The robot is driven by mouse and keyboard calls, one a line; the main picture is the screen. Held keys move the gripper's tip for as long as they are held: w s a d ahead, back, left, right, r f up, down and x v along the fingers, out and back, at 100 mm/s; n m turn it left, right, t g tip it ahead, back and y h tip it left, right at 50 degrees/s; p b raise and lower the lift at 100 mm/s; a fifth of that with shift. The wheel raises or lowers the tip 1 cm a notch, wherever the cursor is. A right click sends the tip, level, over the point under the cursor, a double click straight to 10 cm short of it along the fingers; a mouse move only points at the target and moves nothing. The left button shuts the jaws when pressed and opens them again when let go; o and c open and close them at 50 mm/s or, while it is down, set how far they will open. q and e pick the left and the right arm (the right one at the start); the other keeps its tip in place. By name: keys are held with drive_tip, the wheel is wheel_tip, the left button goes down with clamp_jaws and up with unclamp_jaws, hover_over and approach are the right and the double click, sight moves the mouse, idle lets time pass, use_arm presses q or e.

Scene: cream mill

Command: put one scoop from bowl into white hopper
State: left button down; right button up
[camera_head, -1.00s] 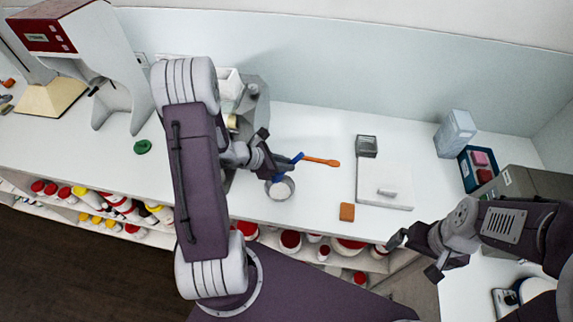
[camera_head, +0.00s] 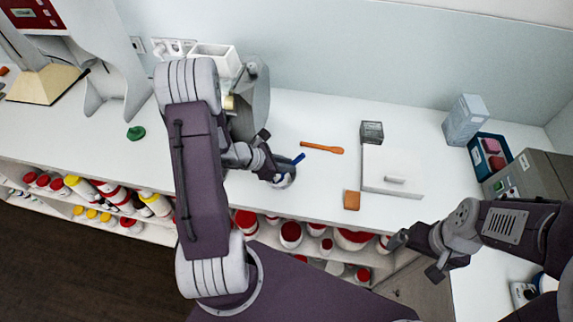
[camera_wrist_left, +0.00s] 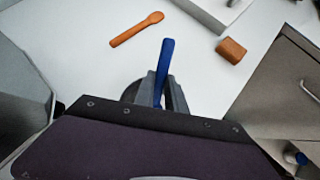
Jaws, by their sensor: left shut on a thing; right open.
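My left gripper (camera_head: 272,168) is shut on a blue-handled scoop (camera_head: 299,159) over the counter. The blue handle also shows in the left wrist view (camera_wrist_left: 165,65), upright between the fingers; the scoop's head is hidden. A small round grey bowl (camera_head: 287,181) lies right at the fingertips, partly covered by the gripper. I cannot tell whether the scoop touches it. The white hopper (camera_head: 214,58) sits on top of the grey mill (camera_head: 252,103), behind my left arm. My right gripper (camera_head: 420,255) is open and empty at the counter's front right.
An orange spoon (camera_head: 322,147) and a brown block (camera_head: 351,200) lie on the counter. A white board (camera_head: 392,172), a small grey box (camera_head: 371,131) and a blue tray (camera_head: 489,150) are to the right. A green object (camera_head: 136,133) lies left. Shelves of jars are below the counter.

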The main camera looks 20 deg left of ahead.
use_arm(q)
drive_tip(key=shift+s, duration=0.1)
wheel_tip(320, 180, up, 8)
drive_tip(key=p, duration=0.6)
drive_tip(key=shift+f, duration=0.2)
idle(0.5)
